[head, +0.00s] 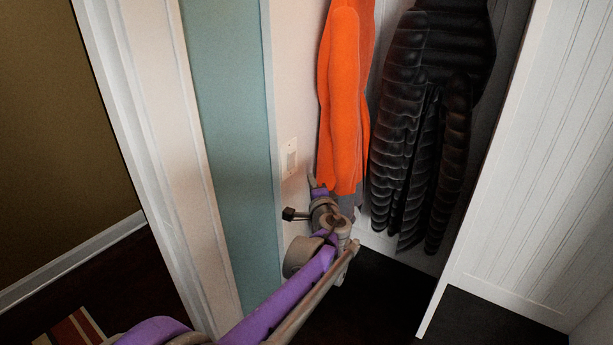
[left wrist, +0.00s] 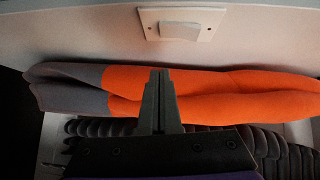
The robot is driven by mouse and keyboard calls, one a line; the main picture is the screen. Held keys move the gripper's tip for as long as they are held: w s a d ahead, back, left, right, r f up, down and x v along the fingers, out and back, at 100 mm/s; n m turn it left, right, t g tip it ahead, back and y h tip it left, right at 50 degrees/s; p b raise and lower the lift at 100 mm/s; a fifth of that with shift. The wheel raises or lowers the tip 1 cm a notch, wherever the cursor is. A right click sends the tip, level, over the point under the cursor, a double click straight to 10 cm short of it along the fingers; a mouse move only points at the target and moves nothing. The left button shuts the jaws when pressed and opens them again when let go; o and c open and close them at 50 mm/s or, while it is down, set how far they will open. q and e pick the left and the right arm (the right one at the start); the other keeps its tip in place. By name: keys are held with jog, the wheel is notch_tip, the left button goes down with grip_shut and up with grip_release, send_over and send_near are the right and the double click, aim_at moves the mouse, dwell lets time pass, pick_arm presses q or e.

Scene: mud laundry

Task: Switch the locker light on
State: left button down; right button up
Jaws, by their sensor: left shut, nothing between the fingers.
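The light switch (head: 291,158) is a pale rocker plate on the locker's left side wall. It shows large at the top of the left wrist view (left wrist: 180,30). My left gripper (head: 288,213) is in front of that wall, a little below the switch in the head view. In the left wrist view its dark fingers (left wrist: 160,75) are together and empty, pointing up toward the wall, with a visible gap in the picture between tips and plate. Whether they touch the wall is unclear. My right gripper is not in view.
An orange garment with grey lower ends (head: 344,100) and a black padded jacket (head: 425,120) hang inside the locker, close beside my left gripper. A white panel (head: 540,180) bounds the locker on the right. A teal strip (head: 228,150) and white trim stand left.

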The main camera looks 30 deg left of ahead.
pick_arm(q)
jog(key=v, duration=0.7)
jog(key=shift+s+f, duration=0.4)
jog(key=shift+f, duration=0.35)
jog(key=shift+a, duration=0.15)
